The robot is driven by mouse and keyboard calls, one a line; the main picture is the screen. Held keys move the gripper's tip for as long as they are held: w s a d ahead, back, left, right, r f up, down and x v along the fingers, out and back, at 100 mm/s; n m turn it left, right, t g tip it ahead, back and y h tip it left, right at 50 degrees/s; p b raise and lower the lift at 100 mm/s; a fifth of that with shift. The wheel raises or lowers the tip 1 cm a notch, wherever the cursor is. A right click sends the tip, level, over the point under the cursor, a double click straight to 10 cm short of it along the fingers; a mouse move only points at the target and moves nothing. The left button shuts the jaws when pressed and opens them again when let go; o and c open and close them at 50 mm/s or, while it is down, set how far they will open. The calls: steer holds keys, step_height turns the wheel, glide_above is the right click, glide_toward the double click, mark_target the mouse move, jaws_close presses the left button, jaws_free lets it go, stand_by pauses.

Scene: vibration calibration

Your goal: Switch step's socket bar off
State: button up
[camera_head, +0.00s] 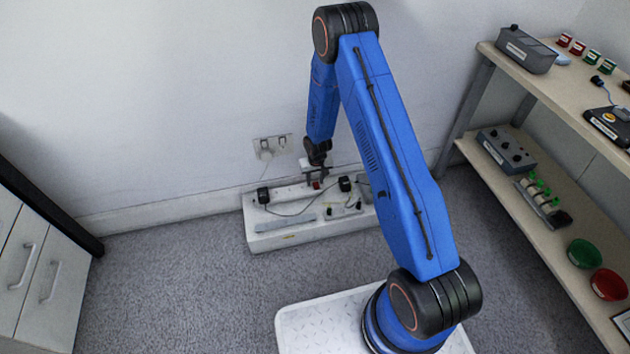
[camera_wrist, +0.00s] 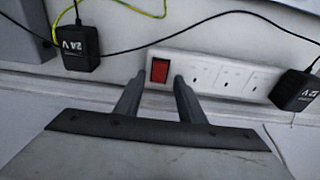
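The white socket bar (camera_wrist: 222,75) lies along the back of the white step (camera_head: 287,237), against the wall. Its red rocker switch (camera_wrist: 159,70) is at the bar's left end in the wrist view, and shows as a small red spot in the head view (camera_head: 316,185). I cannot tell which way the rocker is tipped. My gripper (camera_wrist: 159,83) is open and empty. Its two fingers point at the bar, with the switch seen between their tips. In the head view my gripper (camera_head: 317,173) is just above the bar; contact is not clear.
A black 24 V adapter (camera_wrist: 80,48) is left of the switch, and another adapter (camera_wrist: 295,90) is plugged in at right. Loose cables cross above the bar. A wall socket (camera_head: 272,146) is behind. Shelves (camera_head: 525,185) stand right, drawers (camera_head: 30,270) left.

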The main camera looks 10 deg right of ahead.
steer(key=shift+r, duration=0.1)
step_height(320, 180, up, 17)
steer(key=s, duration=0.2)
steer(key=shift+s, duration=0.15)
stand_by(0.3)
stand_by(0.4)
step_height(320, 180, up, 14)
glide_above(317, 188)
steer(key=s+d, duration=0.2)
steer(key=s, duration=0.2)
steer(key=s+d+r+t, duration=0.1)
steer(key=s+d+r, duration=0.1)
steer(key=s+r, duration=1)
steer(key=s+d+r, duration=0.1)
steer(key=s+r, duration=0.3)
steer(key=s, duration=0.4)
steer(key=s+d+r+t, duration=0.1)
steer(key=s+r, duration=0.4)
steer(key=s, duration=0.4)
steer(key=s+d+r+t, duration=0.1)
steer(key=s+r, duration=0.3)
steer(key=s, duration=0.5)
steer(key=shift+r, duration=0.25)
